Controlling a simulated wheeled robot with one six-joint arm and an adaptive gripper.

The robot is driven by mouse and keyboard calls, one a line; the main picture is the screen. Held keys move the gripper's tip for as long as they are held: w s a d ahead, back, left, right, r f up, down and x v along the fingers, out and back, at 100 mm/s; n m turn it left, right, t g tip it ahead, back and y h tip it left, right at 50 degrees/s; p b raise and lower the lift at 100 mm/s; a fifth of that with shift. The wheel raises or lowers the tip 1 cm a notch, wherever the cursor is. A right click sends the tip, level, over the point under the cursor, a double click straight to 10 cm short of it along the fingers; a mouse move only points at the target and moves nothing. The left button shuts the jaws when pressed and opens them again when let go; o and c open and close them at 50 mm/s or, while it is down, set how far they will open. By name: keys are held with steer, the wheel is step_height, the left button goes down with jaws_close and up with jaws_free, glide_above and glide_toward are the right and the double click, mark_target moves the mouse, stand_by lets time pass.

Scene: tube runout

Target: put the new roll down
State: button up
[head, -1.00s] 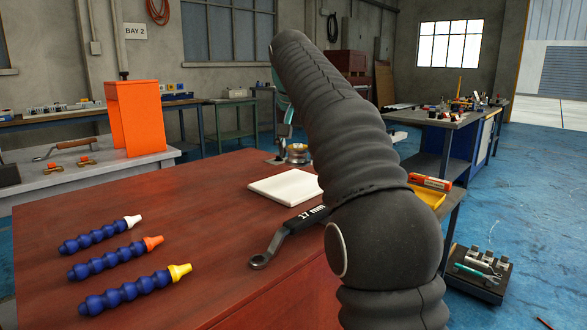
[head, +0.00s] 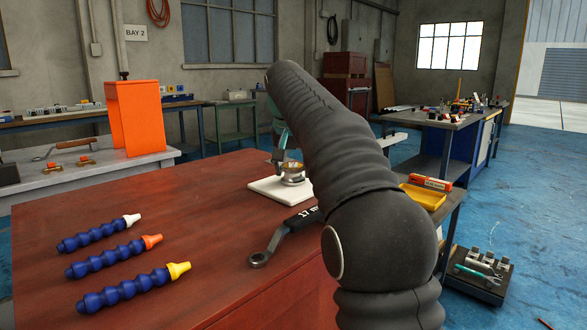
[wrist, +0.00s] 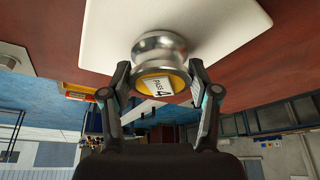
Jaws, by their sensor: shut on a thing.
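The new roll is a shiny metal grooved roll (wrist: 159,48) with a yellow end and a white tag reading "PASS 4". It also shows in the head view (head: 293,177), at the white pad on the red-brown bench. My gripper (wrist: 160,77) is shut on the roll, one finger on each side. In the head view my gripper (head: 284,160) is partly hidden by my arm. The white pad (head: 262,189) is right by the roll, and its surface fills the top of the wrist view (wrist: 105,35). I cannot tell whether the roll touches the pad.
A 17 mm wrench (head: 260,258) lies in front of the pad. Three blue segmented hoses (head: 120,288) lie at the bench's left. A yellow tray (head: 424,197) is at the right. An orange box (head: 135,118) stands on the grey bench behind. The bench left of the pad is clear.

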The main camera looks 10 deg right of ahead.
steer(key=shift+f, duration=0.1)
steer(key=o, duration=1.6)
steer(key=shift+o, duration=0.2)
steer(key=p+v, duration=0.1)
steer(key=v, duration=1.1)
